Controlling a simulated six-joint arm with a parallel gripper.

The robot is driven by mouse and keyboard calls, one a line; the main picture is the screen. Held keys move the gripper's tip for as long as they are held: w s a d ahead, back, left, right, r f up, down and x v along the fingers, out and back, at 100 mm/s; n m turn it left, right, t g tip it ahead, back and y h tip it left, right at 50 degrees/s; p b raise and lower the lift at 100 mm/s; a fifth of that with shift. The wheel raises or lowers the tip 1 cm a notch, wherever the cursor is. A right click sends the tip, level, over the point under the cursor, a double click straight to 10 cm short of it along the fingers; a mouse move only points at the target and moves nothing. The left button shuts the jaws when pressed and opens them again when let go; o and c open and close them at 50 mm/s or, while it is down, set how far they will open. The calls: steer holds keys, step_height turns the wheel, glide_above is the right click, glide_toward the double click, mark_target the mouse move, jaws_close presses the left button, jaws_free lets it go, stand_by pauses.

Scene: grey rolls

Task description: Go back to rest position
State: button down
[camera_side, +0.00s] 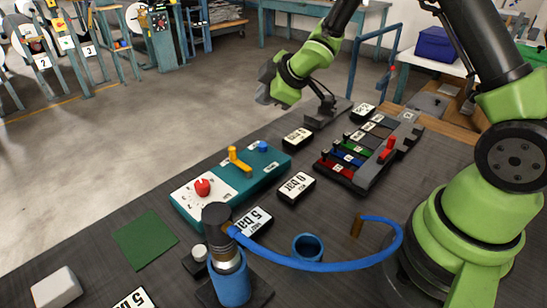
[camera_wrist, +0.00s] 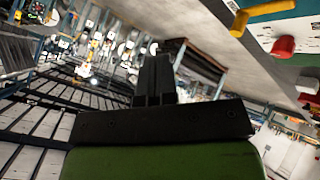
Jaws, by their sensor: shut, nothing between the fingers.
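My gripper (camera_side: 266,88) is raised in the air at the upper middle of the side view, at the end of my green and black arm. It is above and behind the table items and touches nothing that I can see. In the wrist view my gripper's black fingers (camera_wrist: 154,78) are together and empty. The fingertips are small and hard to make out in the side view. The wrist camera looks out across the room at a tilt.
A teal control box (camera_side: 248,184) with a red knob and yellow lever stands below my gripper. A lever block (camera_side: 327,113) stands close to its right. A panel of coloured switches (camera_side: 347,160), black label blocks (camera_side: 296,187) and a blue cylinder with hose (camera_side: 232,282) share the dark table.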

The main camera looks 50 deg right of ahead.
steer(key=s+r+m+h, duration=0.2)
steer(key=s+r+m, duration=0.6)
steer(key=r, duration=0.5)
steer(key=s+a+r+m+g+y, duration=0.1)
steer(key=s+a+m, duration=0.1)
steer(key=s, duration=0.7)
steer(key=s+a+r+m+y, duration=0.1)
steer(key=s+a, duration=0.4)
steer(key=s, duration=0.5)
steer(key=m+y, duration=0.1)
steer(key=m, duration=0.1)
steer(key=shift+a+r+m+g, duration=0.15)
steer(key=shift+r+m+g, duration=0.15)
steer(key=shift+r+g, duration=0.1)
